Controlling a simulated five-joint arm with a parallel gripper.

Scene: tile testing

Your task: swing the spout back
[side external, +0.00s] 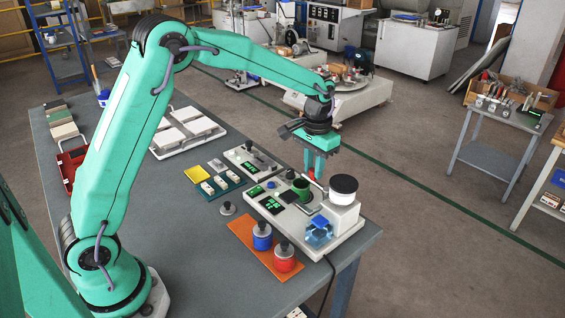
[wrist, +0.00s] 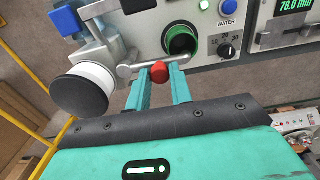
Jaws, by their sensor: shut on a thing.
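The spout (wrist: 127,71) is a thin metal tube with a red knob (wrist: 159,71) in the wrist view. It runs along the front of the grey bench unit (wrist: 205,80), just below a green-lined round opening (wrist: 181,42). My gripper (wrist: 160,80) has its two teal fingers on either side of the red knob and is shut on it. In the side external view my gripper (side external: 318,174) points down at the unit (side external: 285,215), between the green cup (side external: 301,189) and the black-topped white cylinder (side external: 343,186). The spout is mostly hidden there.
An orange mat (side external: 243,236) holds a blue jar (side external: 262,238) and a red jar (side external: 285,261). A blue clear part (side external: 319,232) is at the unit's front. A smaller device (side external: 250,160) and a white rack (side external: 187,128) stand behind.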

